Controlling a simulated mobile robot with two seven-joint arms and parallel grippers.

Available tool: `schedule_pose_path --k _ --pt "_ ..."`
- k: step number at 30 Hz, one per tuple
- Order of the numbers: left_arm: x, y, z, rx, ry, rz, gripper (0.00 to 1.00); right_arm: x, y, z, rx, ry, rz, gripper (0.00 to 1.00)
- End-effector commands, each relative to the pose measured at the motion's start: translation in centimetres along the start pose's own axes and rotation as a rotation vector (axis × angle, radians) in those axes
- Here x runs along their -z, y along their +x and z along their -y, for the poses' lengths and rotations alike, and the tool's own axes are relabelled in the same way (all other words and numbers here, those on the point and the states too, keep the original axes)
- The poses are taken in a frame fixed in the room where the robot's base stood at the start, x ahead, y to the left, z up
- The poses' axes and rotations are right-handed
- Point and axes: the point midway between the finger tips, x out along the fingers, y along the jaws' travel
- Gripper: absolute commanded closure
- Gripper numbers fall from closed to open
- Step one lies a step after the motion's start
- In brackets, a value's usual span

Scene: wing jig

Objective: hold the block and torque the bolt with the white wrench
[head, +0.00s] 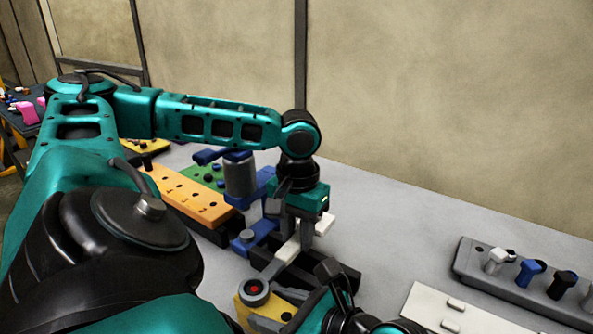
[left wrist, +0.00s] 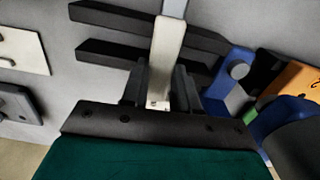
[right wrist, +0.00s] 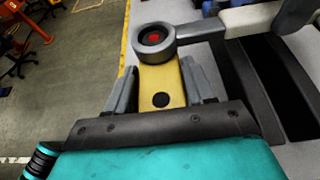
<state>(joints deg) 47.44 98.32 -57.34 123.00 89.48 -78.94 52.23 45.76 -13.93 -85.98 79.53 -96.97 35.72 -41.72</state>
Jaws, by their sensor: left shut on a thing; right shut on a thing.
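The white wrench (head: 285,252) has a white handle and a grey shank ending in a grey ring. My left gripper (head: 292,226) is shut on its handle, which also shows between the fingers in the left wrist view (left wrist: 166,55). The ring sits around the red-centred bolt (right wrist: 154,37) on top of the yellow block (right wrist: 161,75). My right gripper (right wrist: 159,90) is shut on the yellow block, with one finger on each side. In the head view the block (head: 246,312) is partly hidden by the wrench and my right arm.
Black rails (head: 343,277) lie under the wrench. A blue fixture (head: 262,232) and an orange numbered board (head: 190,196) stand to the left. A grey rack (head: 490,277) of coloured-handled tools and a white panel (head: 425,302) are at the right. Grey table between is clear.

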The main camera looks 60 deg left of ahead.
Motion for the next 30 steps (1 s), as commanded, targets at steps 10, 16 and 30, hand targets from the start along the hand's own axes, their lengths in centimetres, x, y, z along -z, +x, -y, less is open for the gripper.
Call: schedule_pose_path --k 10,16,30 --pt "-0.2 0.2 -2.2 -0.002 0.168 -0.001 1.00 0.0 0.0 0.0 0.000 0.000 0.000 0.94" --pt "-0.2 0.2 -2.5 -0.001 0.202 -0.002 1.00 0.0 0.0 0.0 0.000 0.000 0.000 0.94" --pt "-0.6 0.2 -3.8 -0.002 0.299 -0.002 1.00 0.0 0.0 0.0 0.000 0.000 0.000 0.94"
